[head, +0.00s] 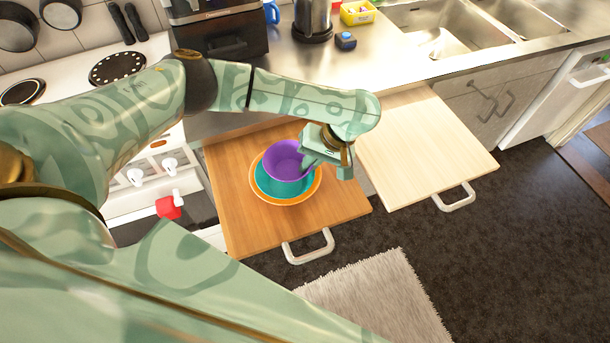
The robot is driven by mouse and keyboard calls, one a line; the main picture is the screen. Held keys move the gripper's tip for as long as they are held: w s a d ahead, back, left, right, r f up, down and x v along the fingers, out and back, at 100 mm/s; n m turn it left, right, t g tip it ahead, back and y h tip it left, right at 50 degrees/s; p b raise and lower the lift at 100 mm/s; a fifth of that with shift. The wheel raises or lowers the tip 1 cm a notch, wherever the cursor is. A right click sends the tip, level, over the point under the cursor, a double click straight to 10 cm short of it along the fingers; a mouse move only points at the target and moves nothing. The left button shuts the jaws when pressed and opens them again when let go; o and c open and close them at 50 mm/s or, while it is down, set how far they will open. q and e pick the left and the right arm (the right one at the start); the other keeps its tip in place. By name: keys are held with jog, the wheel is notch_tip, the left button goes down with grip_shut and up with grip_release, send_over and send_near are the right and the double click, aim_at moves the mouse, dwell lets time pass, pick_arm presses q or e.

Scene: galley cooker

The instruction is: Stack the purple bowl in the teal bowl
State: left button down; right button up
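The purple bowl (284,161) sits in or just above the teal bowl (276,189), upright and roughly centred; its base is hidden, so I cannot tell whether it rests there. The teal bowl stands on an orange-rimmed plate (286,202) on a pulled-out wooden board. My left gripper (309,161) reaches in from the upper right of the bowls, with its fingers at the purple bowl's right rim. It looks shut on that rim. My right gripper is not in view.
The brown wooden board (240,222) and a pale board (420,150) stick out from the counter, each with a handle. A grey rug (380,300) covers part of the floor.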

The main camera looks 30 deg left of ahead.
pick_arm(q)
jog(key=shift+s+a+f, duration=0.15)
jog(key=shift+a+f, duration=0.05)
jog(key=shift+f, duration=0.05)
jog(key=f+b, duration=0.3)
jog(key=f, duration=0.1)
jog(key=shift+s+a, duration=0.15)
jog(key=shift+a, duration=0.1)
jog(key=shift+r, duration=0.2)
jog(key=c, duration=1.7)
grip_release()
jog(key=shift+f, duration=0.1)
jog(key=shift+s, duration=0.1)
jog(key=shift+f, duration=0.1)
